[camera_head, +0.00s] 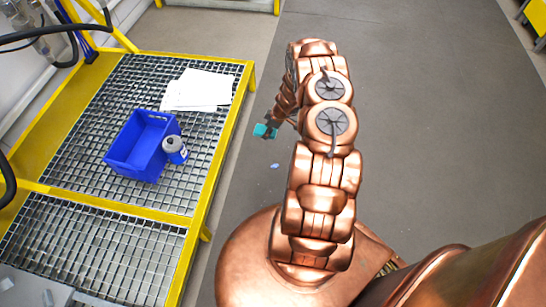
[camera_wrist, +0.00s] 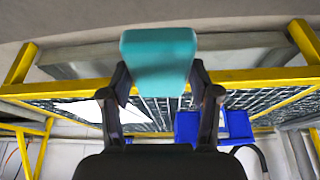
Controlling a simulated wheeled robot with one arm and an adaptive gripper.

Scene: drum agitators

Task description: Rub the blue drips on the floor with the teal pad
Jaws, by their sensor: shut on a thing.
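The teal pad (camera_wrist: 160,62) is held between the fingers of my gripper (camera_wrist: 162,85), which is shut on it. In the head view the pad (camera_head: 262,131) shows at the end of my gripper (camera_head: 272,122), beside the yellow-edged grating bench and above the grey floor. A small light-blue patch of drips (camera_head: 274,166) lies on the floor, below the pad in the picture and apart from it. A fainter blue speck shows near it. My arm covers part of the floor to the right.
The grating bench (camera_head: 222,135) with a yellow frame fills the left side. On it are a blue bin (camera_head: 125,150), a blue-and-grey container (camera_head: 175,151) and white sheets (camera_head: 198,90). Open grey floor (camera_head: 430,110) lies to the right.

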